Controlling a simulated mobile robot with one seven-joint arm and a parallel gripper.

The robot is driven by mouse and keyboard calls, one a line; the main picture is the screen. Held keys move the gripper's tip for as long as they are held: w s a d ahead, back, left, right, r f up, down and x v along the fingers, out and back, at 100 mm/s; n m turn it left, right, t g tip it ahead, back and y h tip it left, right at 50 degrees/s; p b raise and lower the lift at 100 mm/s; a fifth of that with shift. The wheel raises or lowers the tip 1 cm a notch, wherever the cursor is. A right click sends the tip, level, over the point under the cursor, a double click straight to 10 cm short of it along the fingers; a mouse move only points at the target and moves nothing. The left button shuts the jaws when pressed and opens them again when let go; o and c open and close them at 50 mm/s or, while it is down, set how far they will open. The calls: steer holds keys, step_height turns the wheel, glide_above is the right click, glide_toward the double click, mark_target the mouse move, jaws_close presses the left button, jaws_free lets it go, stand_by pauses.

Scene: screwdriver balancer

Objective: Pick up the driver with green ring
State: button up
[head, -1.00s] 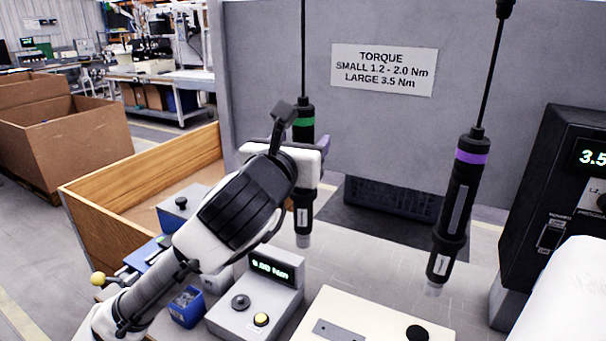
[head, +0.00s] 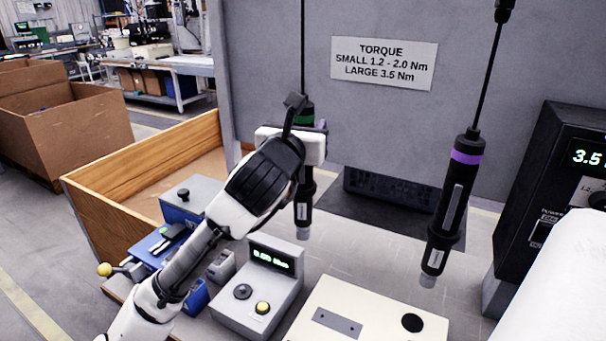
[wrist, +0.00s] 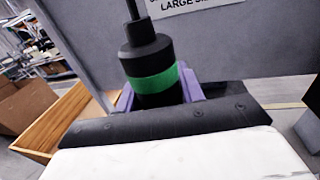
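The driver with the green ring (head: 302,205) hangs upright from its cable, left of centre in the head view. Its upper body and green ring (wrist: 153,83) show large in the wrist view. My gripper (wrist: 158,95) has its purple fingers on either side of this driver, just below the ring. Whether the fingers press on the body or leave a small gap cannot be told. In the head view my wrist hides part of the driver's upper body. A second driver with a purple ring (head: 455,195) hangs to the right.
Below the drivers are a grey box with a green display (head: 262,290) and a cream fixture (head: 370,320). A black controller (head: 560,190) stands at the right. A wooden bin (head: 150,165) is at the left. A grey panel (head: 400,120) rises behind.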

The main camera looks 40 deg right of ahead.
steer(key=c, duration=0.7)
jaws_close()
steer(key=shift+r, duration=0.1)
